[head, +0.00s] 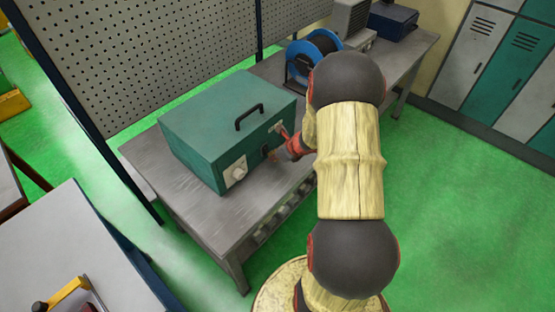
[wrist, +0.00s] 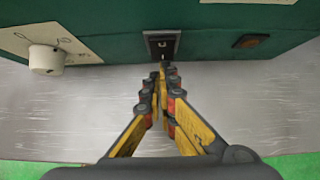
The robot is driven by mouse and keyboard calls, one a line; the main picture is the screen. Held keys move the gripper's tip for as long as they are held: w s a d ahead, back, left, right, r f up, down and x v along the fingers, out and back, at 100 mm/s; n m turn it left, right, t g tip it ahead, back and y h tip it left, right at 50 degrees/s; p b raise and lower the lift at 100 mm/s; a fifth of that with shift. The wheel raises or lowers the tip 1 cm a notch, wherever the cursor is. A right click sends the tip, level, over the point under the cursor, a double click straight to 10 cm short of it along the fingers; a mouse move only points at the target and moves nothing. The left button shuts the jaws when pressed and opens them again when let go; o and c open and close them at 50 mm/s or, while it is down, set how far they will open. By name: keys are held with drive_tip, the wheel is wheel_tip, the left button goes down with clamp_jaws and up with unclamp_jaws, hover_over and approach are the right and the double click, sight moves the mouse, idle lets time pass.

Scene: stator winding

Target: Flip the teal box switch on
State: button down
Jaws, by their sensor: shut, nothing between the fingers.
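The teal box (head: 215,125) sits on a grey metal table, with a black handle on its lid. In the wrist view its front face (wrist: 115,42) shows a black switch (wrist: 161,44) in a dark frame, between a white knob on a pale plate and a small brown part. My gripper (wrist: 162,68) is shut and empty, its fingertips just below and in front of the switch. Whether they touch it I cannot tell. In the head view my arm partly hides the gripper at the box's front right.
The white knob (wrist: 46,59) is left of the switch and the brown part (wrist: 250,41) right of it. The grey table (head: 190,215) has bare space before the box. A blue cable reel (head: 314,50) stands farther back. A perforated panel (head: 150,50) rises behind.

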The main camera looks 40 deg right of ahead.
drive_tip(key=shift+w, duration=0.1)
idle(0.3)
drive_tip(key=f+t+b, duration=0.1)
drive_tip(key=b, duration=0.4)
drive_tip(key=shift+w, duration=0.3)
drive_tip(key=shift+r+p, duration=0.35)
drive_tip(key=shift+p, duration=0.2)
drive_tip(key=shift+r, duration=0.1)
drive_tip(key=shift+r+p, duration=0.6)
drive_tip(key=shift+r, duration=0.15)
drive_tip(key=shift+f, duration=0.1)
